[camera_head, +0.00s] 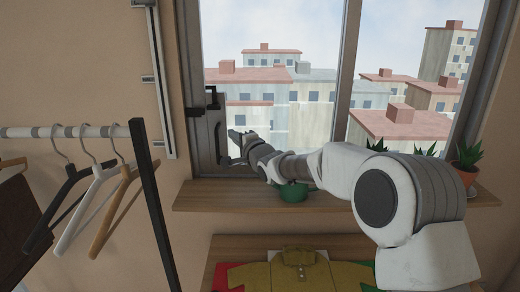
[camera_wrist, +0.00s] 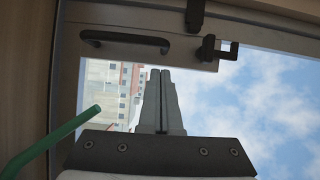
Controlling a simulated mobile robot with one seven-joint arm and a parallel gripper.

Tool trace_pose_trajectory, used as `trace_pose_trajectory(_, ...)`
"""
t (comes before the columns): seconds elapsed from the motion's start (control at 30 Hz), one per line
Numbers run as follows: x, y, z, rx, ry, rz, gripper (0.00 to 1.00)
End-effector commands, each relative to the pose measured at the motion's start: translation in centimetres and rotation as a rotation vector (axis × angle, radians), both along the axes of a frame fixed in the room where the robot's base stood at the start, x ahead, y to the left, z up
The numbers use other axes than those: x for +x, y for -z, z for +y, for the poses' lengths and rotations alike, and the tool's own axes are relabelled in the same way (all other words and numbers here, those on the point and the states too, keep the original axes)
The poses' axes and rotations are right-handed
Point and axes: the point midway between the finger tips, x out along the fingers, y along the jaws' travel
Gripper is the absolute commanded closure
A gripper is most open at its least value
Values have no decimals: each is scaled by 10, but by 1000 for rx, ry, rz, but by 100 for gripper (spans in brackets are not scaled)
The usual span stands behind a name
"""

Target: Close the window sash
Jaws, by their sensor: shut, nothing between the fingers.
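The window has a grey frame (camera_head: 183,50) and a sash stile (camera_head: 205,150) at its left side. A dark bar handle (camera_head: 221,140) is on the stile, with a dark latch (camera_head: 211,98) above it. The handle (camera_wrist: 125,42) and latch (camera_wrist: 213,48) also show at the top of the wrist view. My gripper (camera_head: 236,135) is just right of the handle in the head view. In the wrist view my gripper (camera_wrist: 160,72) has its fingers together and empty, apart from the handle. I cannot tell how far the sash stands open.
A green watering can (camera_head: 292,193) stands on the wooden sill (camera_head: 235,197) under my arm; its spout (camera_wrist: 55,142) shows in the wrist view. Potted plants (camera_head: 467,165) stand at the right. A clothes rack (camera_head: 150,190) with hangers is at the left. Folded shirts (camera_head: 300,272) lie below.

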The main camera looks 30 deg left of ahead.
Motion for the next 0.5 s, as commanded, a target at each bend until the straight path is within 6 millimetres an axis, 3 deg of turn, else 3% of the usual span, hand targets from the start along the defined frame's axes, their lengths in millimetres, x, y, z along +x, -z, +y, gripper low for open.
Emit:
trace_pose_trajectory(0.07,-1,0,0,0,0,0,100)
trace_pose_trajectory(0.5,-41,-2,-59,-1,2,-2,100)
